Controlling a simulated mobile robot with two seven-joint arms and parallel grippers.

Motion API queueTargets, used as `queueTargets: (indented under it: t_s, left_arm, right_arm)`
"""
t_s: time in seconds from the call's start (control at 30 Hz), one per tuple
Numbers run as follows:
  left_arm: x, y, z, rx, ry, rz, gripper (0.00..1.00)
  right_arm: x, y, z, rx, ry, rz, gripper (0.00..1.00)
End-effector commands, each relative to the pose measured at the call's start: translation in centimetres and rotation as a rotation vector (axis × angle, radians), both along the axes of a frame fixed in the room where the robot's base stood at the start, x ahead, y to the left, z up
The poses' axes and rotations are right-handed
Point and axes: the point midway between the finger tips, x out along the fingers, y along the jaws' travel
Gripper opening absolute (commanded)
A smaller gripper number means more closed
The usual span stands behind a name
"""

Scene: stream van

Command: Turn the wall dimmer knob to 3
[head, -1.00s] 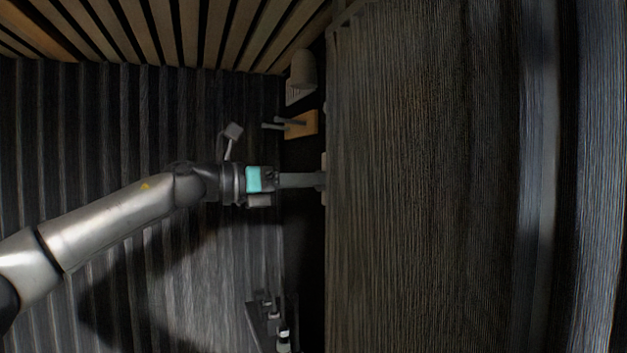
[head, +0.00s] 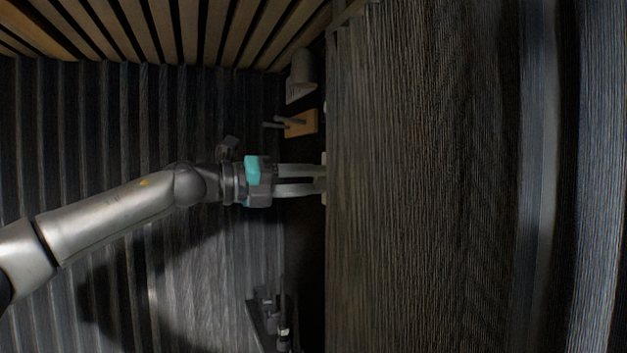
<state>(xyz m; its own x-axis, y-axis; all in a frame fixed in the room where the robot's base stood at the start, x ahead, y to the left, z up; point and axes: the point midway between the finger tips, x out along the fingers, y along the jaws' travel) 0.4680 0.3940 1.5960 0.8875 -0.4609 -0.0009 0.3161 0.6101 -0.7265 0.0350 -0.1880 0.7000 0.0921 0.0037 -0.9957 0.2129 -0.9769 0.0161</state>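My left gripper (head: 316,180) comes in from the left in the head view, pointing level to the right. Its two grey fingers lie one above the other with a narrow gap between them. Their tips reach a pale plate (head: 324,190), seen edge-on at the edge of the wood-grain surface. The dimmer knob and its markings cannot be made out. I cannot tell whether the fingertips are closed on the knob or only around it. My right gripper is not in view.
A wooden block with pegs (head: 300,124) and a grey rounded fixture (head: 301,75) are on the wall above the gripper. A dark shelf (head: 262,325) with small items is below. A large wood-grain surface (head: 430,180) fills the right side.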

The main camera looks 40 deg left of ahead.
Motion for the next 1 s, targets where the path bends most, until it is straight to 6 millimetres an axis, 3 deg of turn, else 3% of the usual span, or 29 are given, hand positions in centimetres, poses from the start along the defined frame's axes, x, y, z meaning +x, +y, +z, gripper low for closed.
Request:
queueTargets:
  t_s: [0.43, 0.47, 0.5, 0.73, 1.0]
  left_arm:
    - [-0.01, 0.12, 0.26, -0.012, -0.001, 0.005, 0.0]
    - [-0.01, 0.12, 0.26, -0.012, -0.001, 0.005, 0.45]
    - [-0.01, 0.11, 0.25, -0.011, 0.0, 0.004, 0.49]
    - [0.0, 0.07, 0.13, -0.01, 0.002, 0.002, 0.74]
    - [-0.05, 0.06, 0.03, -0.009, 0.003, 0.001, 0.74]
  right_arm:
    - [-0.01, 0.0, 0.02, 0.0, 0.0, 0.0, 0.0]
    - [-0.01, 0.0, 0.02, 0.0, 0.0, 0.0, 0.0]
    - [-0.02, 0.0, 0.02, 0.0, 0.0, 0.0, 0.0]
    - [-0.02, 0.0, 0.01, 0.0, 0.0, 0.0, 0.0]
    - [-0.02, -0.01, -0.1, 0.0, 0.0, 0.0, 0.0]
